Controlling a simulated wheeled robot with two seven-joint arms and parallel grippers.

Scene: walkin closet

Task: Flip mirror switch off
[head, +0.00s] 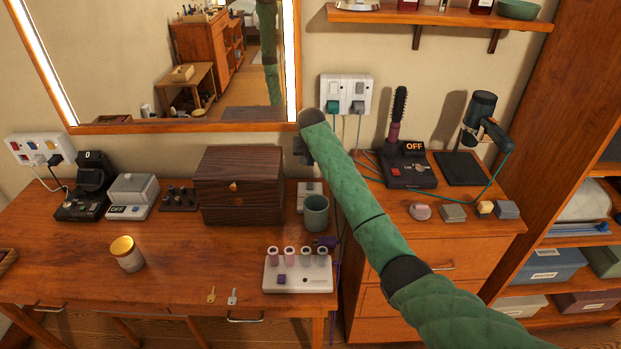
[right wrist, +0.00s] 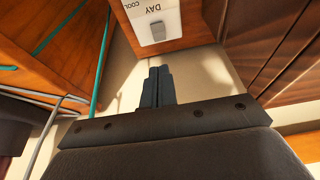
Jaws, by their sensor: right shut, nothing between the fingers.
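The mirror (head: 190,60) stands behind the desk, and its side light strips (head: 292,60) look bright white. A small white switch box (head: 309,188) sits on the desk between the dark wooden box and the green cup, partly hidden. In the right wrist view a white box (right wrist: 143,18) lettered "DAY" and "COOL" carries a grey switch (right wrist: 157,32); it appears to be the same box. My right gripper (head: 302,152) is above and behind it near the wall, largely hidden by its own arm. Its fingers (right wrist: 158,72) are shut, empty and apart from the switch. My left gripper is out of view.
The dark wooden box (head: 240,187) stands left of the switch box, and the green cup (head: 316,213) stands right in front of it. A wall outlet (head: 346,92) with plugs and cords is to the right. The front middle of the desk is mostly clear.

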